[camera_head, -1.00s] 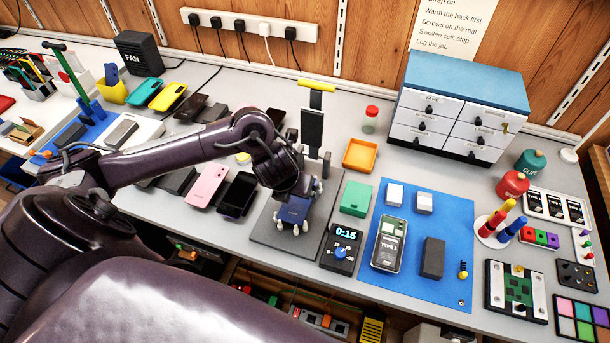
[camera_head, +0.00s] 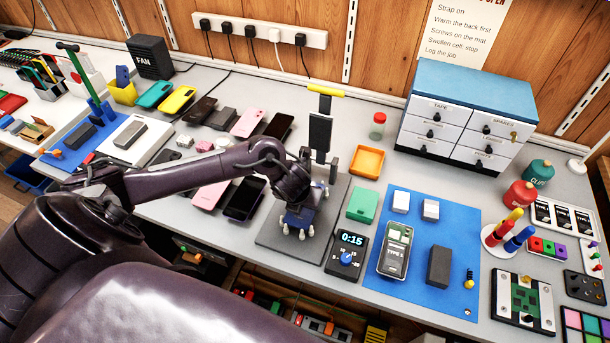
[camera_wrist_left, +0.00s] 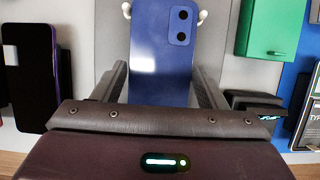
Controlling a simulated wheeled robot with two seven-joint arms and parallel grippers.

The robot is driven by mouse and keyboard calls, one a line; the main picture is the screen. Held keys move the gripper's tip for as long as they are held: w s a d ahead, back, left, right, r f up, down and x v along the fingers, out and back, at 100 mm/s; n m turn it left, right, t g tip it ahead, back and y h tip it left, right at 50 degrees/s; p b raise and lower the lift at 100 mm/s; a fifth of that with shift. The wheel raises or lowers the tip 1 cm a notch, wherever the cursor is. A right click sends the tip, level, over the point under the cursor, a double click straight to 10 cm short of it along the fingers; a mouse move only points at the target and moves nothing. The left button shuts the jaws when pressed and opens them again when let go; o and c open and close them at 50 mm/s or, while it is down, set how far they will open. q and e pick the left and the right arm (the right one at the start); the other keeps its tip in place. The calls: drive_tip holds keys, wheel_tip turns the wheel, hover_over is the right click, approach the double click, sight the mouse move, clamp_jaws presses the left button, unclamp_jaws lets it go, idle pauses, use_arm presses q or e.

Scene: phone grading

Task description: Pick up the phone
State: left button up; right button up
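The blue phone (camera_head: 298,217) stands in the clamp stand on the dark plate, held among small white pegs. My left gripper (camera_head: 296,200) is over the phone. In the wrist view its two fingers (camera_wrist_left: 160,75) are spread, one along each side of the phone. The left finger shows a slim gap; I cannot tell whether the right one touches. The phone's lower end is hidden behind the gripper body. My right gripper is not in view.
The stand's upright with yellow handle (camera_head: 325,90) rises just behind my gripper. A timer (camera_head: 346,252) and green box (camera_head: 362,203) stand to the right. A black phone (camera_head: 245,197) and pink phone (camera_head: 208,194) lie to the left. An orange tray (camera_head: 367,160) is behind.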

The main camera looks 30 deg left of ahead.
use_arm(q)
drive_tip(key=c, duration=0.7)
drive_tip(key=shift+c, duration=0.8)
drive_tip(key=shift+r, duration=0.15)
